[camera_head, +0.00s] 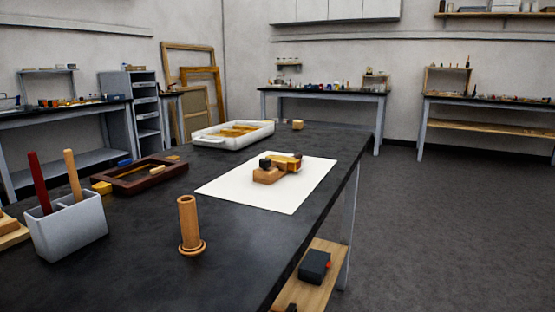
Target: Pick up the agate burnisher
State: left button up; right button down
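No part of either gripper shows in the head view. A light grey two-compartment holder (68,228) stands at the left front of the dark table (240,270). A dark red stick-like handle (39,183) leans in its left compartment. A light wooden handle (74,177) leans in the other one. The lower ends of both are hidden inside the holder, so I cannot tell which, if either, is the agate burnisher. A turned wooden piece (188,225) stands upright on a round foot near the table's middle front.
A white sheet (225,188) carries a wooden block (268,176) with a gilt and dark piece. A dark red tray (120,186) lies left, a white tray (203,139) behind. A shelf (322,282) below the right edge holds a black box (314,266). Floor at right is clear.

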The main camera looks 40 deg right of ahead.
aim_at(68, 155)
jog(key=k+l+u, duration=0.1)
jog(key=k+u, duration=0.35)
jog(key=k+j+u, duration=0.1)
jog(key=k+u, duration=0.3)
jog(key=k, duration=0.05)
